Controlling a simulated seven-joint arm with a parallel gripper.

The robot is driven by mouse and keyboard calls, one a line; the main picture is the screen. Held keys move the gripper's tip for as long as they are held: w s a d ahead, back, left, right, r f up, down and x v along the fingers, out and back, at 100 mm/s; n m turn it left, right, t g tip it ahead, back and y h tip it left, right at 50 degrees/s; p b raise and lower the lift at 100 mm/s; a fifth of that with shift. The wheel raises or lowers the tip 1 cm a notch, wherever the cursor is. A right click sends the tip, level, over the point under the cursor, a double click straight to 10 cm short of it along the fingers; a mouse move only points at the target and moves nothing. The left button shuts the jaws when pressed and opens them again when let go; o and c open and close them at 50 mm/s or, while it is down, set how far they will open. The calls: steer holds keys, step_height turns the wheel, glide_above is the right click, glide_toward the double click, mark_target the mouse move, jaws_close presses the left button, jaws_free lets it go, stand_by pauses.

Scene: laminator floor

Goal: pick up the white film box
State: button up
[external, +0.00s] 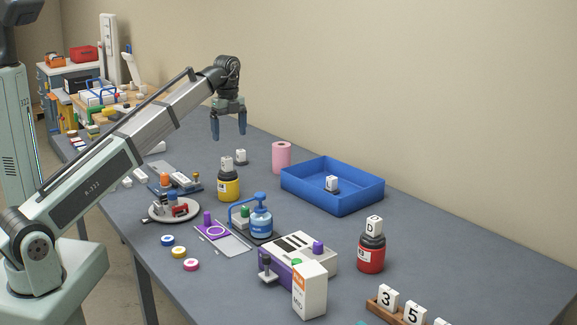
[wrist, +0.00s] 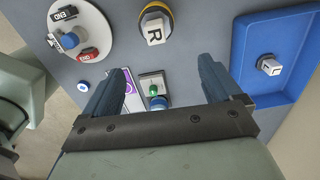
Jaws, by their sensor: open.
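A white box with an orange patch and dark print (external: 309,291), which looks like the film box, stands upright at the front of the grey table. It is beside the purple and white machine (external: 297,257). I do not see this box in the wrist view. My gripper (external: 229,128) is open and empty, high above the table towards the back, far from the box. In the wrist view my gripper's two fingers (wrist: 163,75) are spread wide with nothing between them.
A blue tray (external: 340,205) holds a small white block. A yellow jar (external: 228,187), red jar (external: 371,252), blue bottle (external: 261,222) and pink roll (external: 282,157) stand around. Bare table lies between the blue tray and the machine.

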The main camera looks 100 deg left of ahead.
steer(key=w+d+m, duration=0.3)
steer(key=w+d, duration=0.8)
steer(key=w, duration=0.2)
steer(key=m, duration=0.6)
glide_above(312, 268)
step_height(312, 268, down, 4)
steer(key=shift+w+d+r, duration=0.1)
steer(key=shift+r, duration=0.15)
steer(key=shift+f+n, duration=0.15)
steer(key=shift+n, duration=0.75)
steer(key=n, duration=0.5)
step_height(312, 268, down, 9)
steer(key=shift+r, duration=0.2)
steer(key=shift+s+f, duration=0.15)
steer(key=shift+f, duration=1.15)
steer(key=shift+s+f, duration=0.15)
steer(key=shift+f, duration=1.15)
